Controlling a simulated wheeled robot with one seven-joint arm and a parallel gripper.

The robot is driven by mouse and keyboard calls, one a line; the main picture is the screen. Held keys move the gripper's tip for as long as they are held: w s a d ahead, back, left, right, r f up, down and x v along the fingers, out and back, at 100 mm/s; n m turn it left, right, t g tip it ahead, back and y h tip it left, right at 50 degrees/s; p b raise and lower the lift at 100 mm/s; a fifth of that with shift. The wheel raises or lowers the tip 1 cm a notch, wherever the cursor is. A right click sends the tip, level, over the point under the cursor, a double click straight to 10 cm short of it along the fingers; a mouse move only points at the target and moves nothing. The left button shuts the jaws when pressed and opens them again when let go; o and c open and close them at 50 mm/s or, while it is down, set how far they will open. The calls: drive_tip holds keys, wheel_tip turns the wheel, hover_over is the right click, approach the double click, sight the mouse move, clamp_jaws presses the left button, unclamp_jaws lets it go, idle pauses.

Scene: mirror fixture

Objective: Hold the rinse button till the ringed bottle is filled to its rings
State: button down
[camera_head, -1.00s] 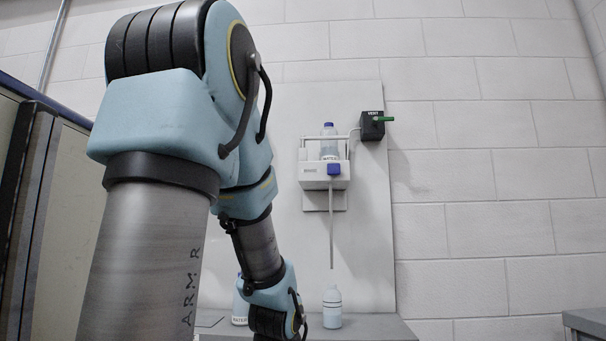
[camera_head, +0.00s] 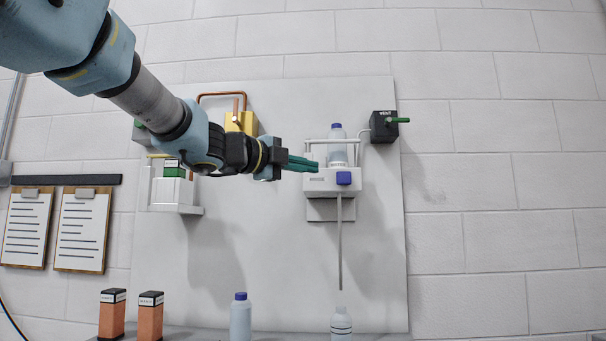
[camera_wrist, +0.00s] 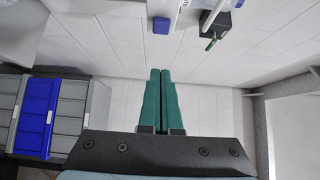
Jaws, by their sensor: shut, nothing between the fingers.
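The blue button (camera_head: 343,178) is on the front of the white rinse unit (camera_head: 318,181). A blue square, apparently this button, also shows at the top of the wrist view (camera_wrist: 161,25). The ringed bottle (camera_head: 341,324) stands on the bench under the unit's thin grey tube (camera_head: 340,245); dark rings show near its shoulder, its base is cut off, and its fill level is unclear. My gripper (camera_head: 314,165) has green fingers, shut and empty, pointing right, with tips by the unit's upper left and apart from the button. The shut fingers also show in the wrist view (camera_wrist: 160,73).
A black vent box (camera_head: 384,125) with a green handle is right of the unit. A blue-capped bottle (camera_head: 240,318) and two orange containers (camera_head: 112,313) stand on the bench. Left on the panel are a yellow block (camera_head: 241,122) with copper pipe and a white unit (camera_head: 172,192).

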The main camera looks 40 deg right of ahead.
drive_tip(key=shift+w, duration=0.1)
drive_tip(key=p, duration=0.4)
approach(348, 177)
drive_tip(key=s+d, duration=0.3)
drive_tip(key=w+d, duration=0.1)
drive_tip(key=w+d+p, duration=0.1)
drive_tip(key=shift+w+d+r, duration=0.15)
drive_tip(key=shift+w+d, duration=0.05)
drive_tip(key=shift+w, duration=0.2)
drive_tip(key=shift+w+d+p, duration=0.25)
drive_tip(key=shift+w+p, duration=0.05)
drive_tip(key=shift+w, duration=0.05)
